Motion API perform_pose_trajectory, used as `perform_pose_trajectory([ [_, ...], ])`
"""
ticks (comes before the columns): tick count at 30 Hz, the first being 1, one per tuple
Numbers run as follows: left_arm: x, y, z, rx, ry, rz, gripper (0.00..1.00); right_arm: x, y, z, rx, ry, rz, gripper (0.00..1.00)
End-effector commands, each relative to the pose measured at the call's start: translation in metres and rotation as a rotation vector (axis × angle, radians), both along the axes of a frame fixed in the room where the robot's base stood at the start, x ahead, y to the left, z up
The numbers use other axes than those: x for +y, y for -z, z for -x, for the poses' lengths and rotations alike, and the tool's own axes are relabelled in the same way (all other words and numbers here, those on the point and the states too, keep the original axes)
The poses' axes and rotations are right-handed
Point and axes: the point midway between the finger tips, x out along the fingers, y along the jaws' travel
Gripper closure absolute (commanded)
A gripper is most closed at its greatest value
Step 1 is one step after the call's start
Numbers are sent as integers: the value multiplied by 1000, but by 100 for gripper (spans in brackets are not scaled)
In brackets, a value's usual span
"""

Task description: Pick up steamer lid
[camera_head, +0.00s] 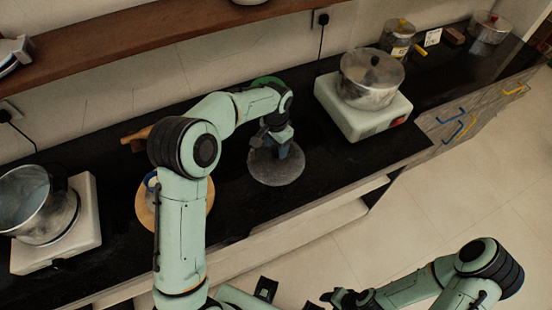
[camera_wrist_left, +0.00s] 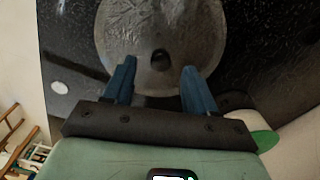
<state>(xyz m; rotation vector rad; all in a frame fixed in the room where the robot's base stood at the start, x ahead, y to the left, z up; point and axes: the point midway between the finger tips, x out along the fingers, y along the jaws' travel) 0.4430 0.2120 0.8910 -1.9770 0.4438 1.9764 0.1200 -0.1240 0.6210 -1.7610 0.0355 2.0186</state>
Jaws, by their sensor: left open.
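The steamer lid, a round grey speckled disc (camera_head: 276,170), lies on the black counter in the middle of the head view. In the left wrist view, the lid (camera_wrist_left: 130,28) fills the upper middle, with a dark knob (camera_wrist_left: 160,57) near its centre. My left gripper (camera_head: 284,152) points down over the lid. Its blue fingers are apart, one to each side of the knob in the left wrist view, and hold nothing. Whether the fingertips touch the lid cannot be told. My right arm is at the lower right of the head view, away from the counter; its finger state is unclear.
A metal pot (camera_head: 371,84) stands on a white stove (camera_head: 352,118) to the right of the lid. Another pot (camera_head: 32,205) stands on a stove at the far left. A wooden round board (camera_head: 146,212) lies partly behind my left arm. A shelf (camera_head: 140,35) runs above.

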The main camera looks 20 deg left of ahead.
Motion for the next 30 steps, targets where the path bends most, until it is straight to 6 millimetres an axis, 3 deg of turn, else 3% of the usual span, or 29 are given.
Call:
perform_pose_trajectory([
  [5,1,23,1,2,-1,-1,43,0,1,1,0,0,0,50],
  [13,1,26,0,0,-1,-1,43,0,1,0,0,0,0,50],
  [14,1,26,0,0,-1,-1,50,0,1,0,0,0,0,50],
  [18,1,26,0,0,-1,0,96,0,1,0,0,0,0,50],
  [19,1,26,0,0,-1,-1,100,0,1,0,0,0,0,50],
  [30,0,22,0,-3,0,0,100,0,1,0,0,0,0,50],
])
